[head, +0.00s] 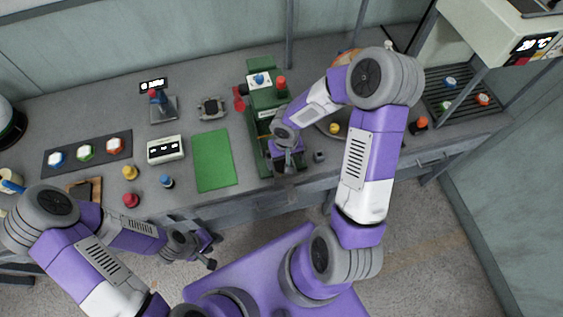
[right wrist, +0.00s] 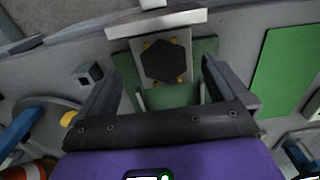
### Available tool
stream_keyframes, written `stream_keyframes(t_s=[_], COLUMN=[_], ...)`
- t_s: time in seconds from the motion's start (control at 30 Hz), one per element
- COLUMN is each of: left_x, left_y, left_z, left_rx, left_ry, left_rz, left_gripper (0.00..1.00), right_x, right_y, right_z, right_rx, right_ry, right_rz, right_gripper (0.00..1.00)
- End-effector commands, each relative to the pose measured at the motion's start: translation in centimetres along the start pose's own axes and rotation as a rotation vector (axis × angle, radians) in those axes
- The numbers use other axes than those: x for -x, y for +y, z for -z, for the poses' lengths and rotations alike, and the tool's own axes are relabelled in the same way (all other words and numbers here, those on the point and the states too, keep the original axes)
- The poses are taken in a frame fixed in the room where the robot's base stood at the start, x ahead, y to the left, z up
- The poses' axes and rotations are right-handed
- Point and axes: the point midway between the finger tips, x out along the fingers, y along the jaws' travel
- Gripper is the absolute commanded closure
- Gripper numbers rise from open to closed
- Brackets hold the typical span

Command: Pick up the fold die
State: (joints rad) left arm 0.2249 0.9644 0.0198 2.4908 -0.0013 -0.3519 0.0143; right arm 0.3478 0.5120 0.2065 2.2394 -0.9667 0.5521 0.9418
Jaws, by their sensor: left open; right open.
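No part is clearly labelled as the fold die, so I cannot tell which one it is. In the right wrist view a dark hexagonal plate (right wrist: 165,61) sits with small yellow pins around it on the green press (right wrist: 125,68). The press also shows in the head view (head: 256,101). My right gripper (right wrist: 160,85) is open and empty, its fingers on either side of the press's front. In the head view the right arm hides much of that front. My left gripper (head: 212,250) is open and empty in front of the table's edge.
A small dark block with a hole (head: 320,156) lies right of the press. A green mat (head: 213,160) lies left of it. Further left are a dark tray (head: 70,158) with coloured knobs, a white display box (head: 165,149) and several loose knobbed pieces. A rack (head: 455,103) stands right.

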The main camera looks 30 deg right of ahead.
Motion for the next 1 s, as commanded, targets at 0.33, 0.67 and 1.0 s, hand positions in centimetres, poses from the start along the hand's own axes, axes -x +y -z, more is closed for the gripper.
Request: stream_keyframes(t_s=[0.33,0.67,1.0], left_x=[-0.8,-0.8,-0.8], left_y=[-0.3,-0.3,-0.3], left_z=[0.0,0.0,0.0], left_rx=[0.000,0.000,0.000], left_ry=[0.000,0.000,0.000], left_rz=[0.000,0.000,0.000], left_gripper=[0.57,0.57,0.57], right_x=[-4.7,-5.1,-5.0], right_y=[-0.4,-0.4,-0.4], right_z=[0.7,0.8,0.8], right_rx=[0.000,0.000,0.001], right_ry=[-0.002,0.000,0.001], right_rz=[0.001,0.001,0.001], right_gripper=[0.00,0.03,0.55])
